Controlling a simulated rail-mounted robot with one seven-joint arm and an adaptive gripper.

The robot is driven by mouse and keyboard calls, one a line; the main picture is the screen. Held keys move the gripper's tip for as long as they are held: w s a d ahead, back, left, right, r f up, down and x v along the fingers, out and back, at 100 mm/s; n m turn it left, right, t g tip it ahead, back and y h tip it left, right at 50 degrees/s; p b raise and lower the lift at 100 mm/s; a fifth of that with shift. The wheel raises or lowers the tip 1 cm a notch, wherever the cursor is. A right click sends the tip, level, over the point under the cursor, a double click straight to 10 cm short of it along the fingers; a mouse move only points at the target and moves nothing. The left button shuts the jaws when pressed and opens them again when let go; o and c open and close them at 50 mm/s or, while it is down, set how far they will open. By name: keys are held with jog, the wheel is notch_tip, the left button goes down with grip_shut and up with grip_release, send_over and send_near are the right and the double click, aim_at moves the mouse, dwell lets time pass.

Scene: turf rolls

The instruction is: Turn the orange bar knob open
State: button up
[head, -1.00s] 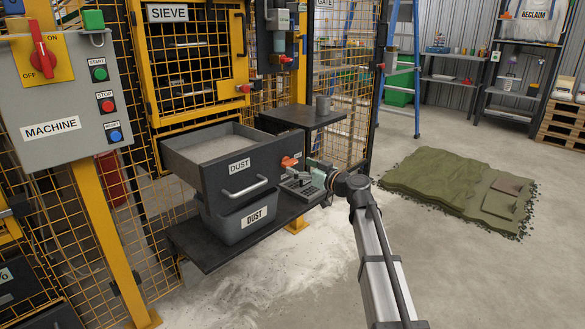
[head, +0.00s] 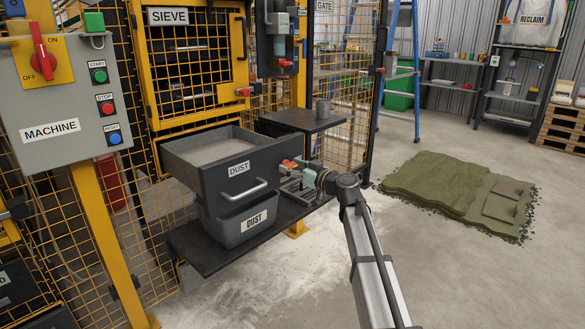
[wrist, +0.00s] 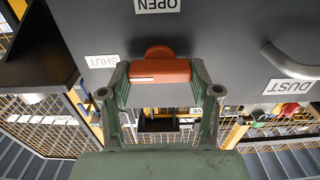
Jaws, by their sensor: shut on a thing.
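The orange bar knob (head: 288,164) sits on the right end of the dark drawer front (head: 218,184). In the wrist view the knob (wrist: 160,71) lies across the picture, its white line on the left half, towards the SHUT label (wrist: 102,61). The OPEN label (wrist: 157,5) is above the knob in that view. My gripper (wrist: 161,84) is shut on the knob, one green finger at each end of the bar. In the head view my gripper (head: 296,171) is at the knob, partly hiding it.
The DUST drawer, open-topped and filled with grey material, has a bar handle (head: 247,190) left of my gripper. A grey DUST bin (head: 232,222) stands below on a dark shelf (head: 215,257).

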jog(key=shift+m, duration=0.4)
jog(key=m+p, duration=0.1)
jog(key=m, duration=0.2)
jog(key=shift+w+m, duration=0.1)
jog(key=shift+m, duration=0.3)
jog(key=m+p, duration=0.2)
jog(key=m, duration=0.2)
jog(key=shift+r+m+p, duration=0.1)
jog(key=shift+m+p, duration=0.2)
jog(key=shift+p, duration=0.05)
jog(key=m+p, duration=0.3)
jog(key=m, duration=0.1)
jog(key=shift+d, duration=0.1)
jog(key=m+p, duration=0.2)
jog(key=m, duration=0.1)
jog(key=m+p, duration=0.1)
jog(key=shift+f+m, duration=0.25)
jog(key=shift+m, duration=0.05)
jog(key=o, duration=1.2)
jog(key=shift+c, duration=0.2)
